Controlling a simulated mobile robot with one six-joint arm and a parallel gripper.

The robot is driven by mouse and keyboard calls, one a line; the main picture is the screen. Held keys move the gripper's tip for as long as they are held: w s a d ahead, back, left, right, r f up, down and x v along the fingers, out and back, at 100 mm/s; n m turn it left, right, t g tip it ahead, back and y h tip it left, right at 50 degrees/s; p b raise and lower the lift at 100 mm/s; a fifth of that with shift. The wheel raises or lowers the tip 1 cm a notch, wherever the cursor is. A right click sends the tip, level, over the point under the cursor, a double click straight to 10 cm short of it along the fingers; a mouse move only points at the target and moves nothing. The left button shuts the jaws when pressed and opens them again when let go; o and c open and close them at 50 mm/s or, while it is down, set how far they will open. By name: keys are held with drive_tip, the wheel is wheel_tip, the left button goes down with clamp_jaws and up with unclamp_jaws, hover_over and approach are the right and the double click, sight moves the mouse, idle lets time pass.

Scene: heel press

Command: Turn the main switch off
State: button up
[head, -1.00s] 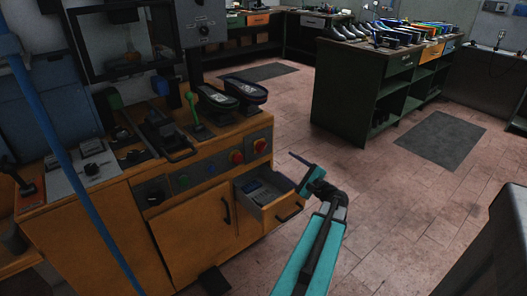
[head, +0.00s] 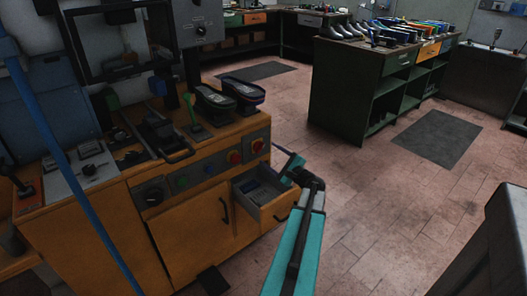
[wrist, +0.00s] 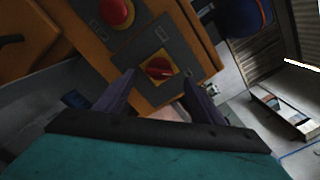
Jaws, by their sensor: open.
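The main switch (wrist: 158,68) is a red rotary knob on a yellow plate, set in a dark panel on the orange cabinet. In the head view this red switch (head: 257,145) sits at the right end of the cabinet's front panel. My gripper (wrist: 160,80) is open, its two purple fingers pointing at the panel with the knob between them in the picture. Contact cannot be told. In the head view my gripper (head: 283,158) is just right of the cabinet corner, partly hidden by its own wrist.
A red mushroom button (wrist: 115,12) is beside the switch. An open drawer (head: 262,195) juts out below the panel, close to my arm. Shoes (head: 230,97) rest on the cabinet top. The tiled floor (head: 390,215) to the right is clear.

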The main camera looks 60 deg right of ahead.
sight(261, 149)
drive_tip(key=shift+x, duration=2.4)
drive_tip(key=c, duration=1.1)
drive_tip(key=shift+a, duration=0.1)
